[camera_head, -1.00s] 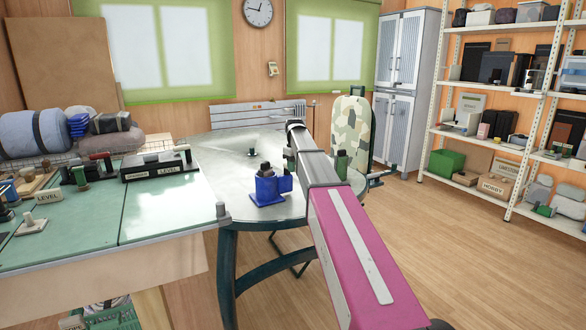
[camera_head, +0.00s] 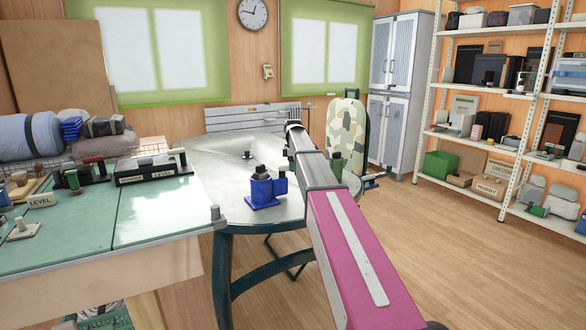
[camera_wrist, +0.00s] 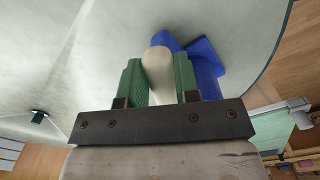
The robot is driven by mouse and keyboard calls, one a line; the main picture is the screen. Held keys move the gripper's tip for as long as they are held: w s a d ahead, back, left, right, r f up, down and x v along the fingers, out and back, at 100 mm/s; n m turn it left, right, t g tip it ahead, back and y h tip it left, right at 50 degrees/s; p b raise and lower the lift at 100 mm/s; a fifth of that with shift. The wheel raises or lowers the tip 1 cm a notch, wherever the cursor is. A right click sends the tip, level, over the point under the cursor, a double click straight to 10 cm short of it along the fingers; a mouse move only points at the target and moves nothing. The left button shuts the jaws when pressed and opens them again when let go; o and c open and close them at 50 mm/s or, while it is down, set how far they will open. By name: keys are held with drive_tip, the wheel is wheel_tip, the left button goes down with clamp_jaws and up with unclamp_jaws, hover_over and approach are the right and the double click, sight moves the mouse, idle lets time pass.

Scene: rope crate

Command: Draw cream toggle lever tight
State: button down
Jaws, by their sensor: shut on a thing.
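In the wrist view the cream toggle lever (camera_wrist: 158,66) stands between the two green-padded fingers of my gripper (camera_wrist: 158,82). The gripper is shut on it, one pad on each side. A blue body (camera_wrist: 206,68) lies just behind and to the right of the lever. In the head view a blue fixture (camera_head: 263,190) with dark caps stands on the round table, left of my arm. I cannot tell whether it is the same blue body.
The round grey table (camera_head: 215,170) is mostly bare. A small dark fitting (camera_head: 247,155) stands towards its back, and a camouflage-patterned item (camera_head: 347,130) is at its right. A green-topped bench (camera_head: 150,212) with labelled parts adjoins on the left. Shelves (camera_head: 433,105) stand at right.

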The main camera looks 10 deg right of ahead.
drive_tip(key=shift+w+n, duration=0.2)
drive_tip(key=shift+n, duration=0.3)
drive_tip(key=c, duration=0.8)
unclamp_jaws()
drive_tip(key=shift+c, duration=0.2)
drive_tip(key=shift+r, duration=0.1)
wheel_tip(320, 180, up, 11)
drive_tip(key=shift+s+f, duration=0.1)
drive_tip(key=shift+f, duration=0.1)
